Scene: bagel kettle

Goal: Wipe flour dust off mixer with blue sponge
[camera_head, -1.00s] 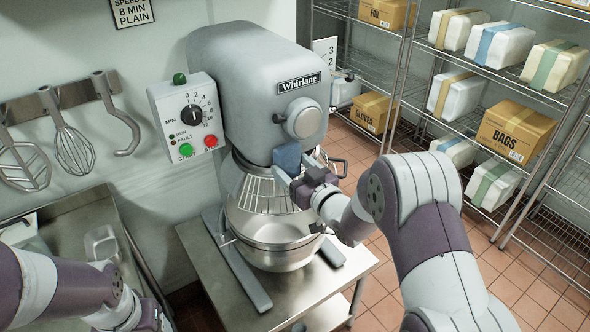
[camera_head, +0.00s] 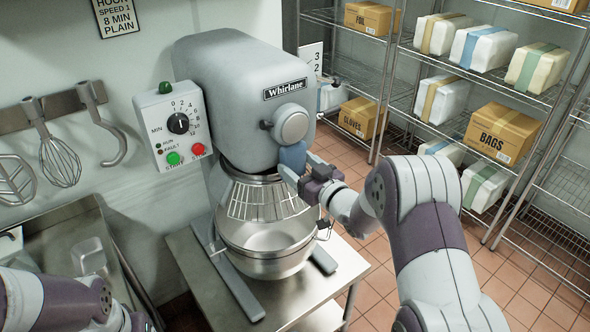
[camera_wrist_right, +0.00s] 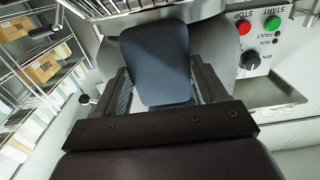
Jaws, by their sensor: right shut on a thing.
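The grey mixer (camera_head: 235,95) labelled Whirlane stands upright on a steel table, with a steel bowl (camera_head: 262,238) and wire guard (camera_head: 265,200) below its head. My right gripper (camera_head: 297,172) is shut on the blue sponge (camera_head: 292,157) and holds it at the front of the mixer head, just below the round hub. In the right wrist view the sponge (camera_wrist_right: 157,62) sits between both fingers and looks dark blue. I cannot tell if it touches the mixer. No flour dust can be made out. My left arm shows at the lower left; its fingertips are not clear.
A control box (camera_head: 176,126) with dial and buttons juts from the mixer's left side. A whisk (camera_head: 58,160) and other tools hang on the wall rack. A steel sink (camera_head: 60,225) is at left. Wire shelves with boxes (camera_head: 502,132) stand at right.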

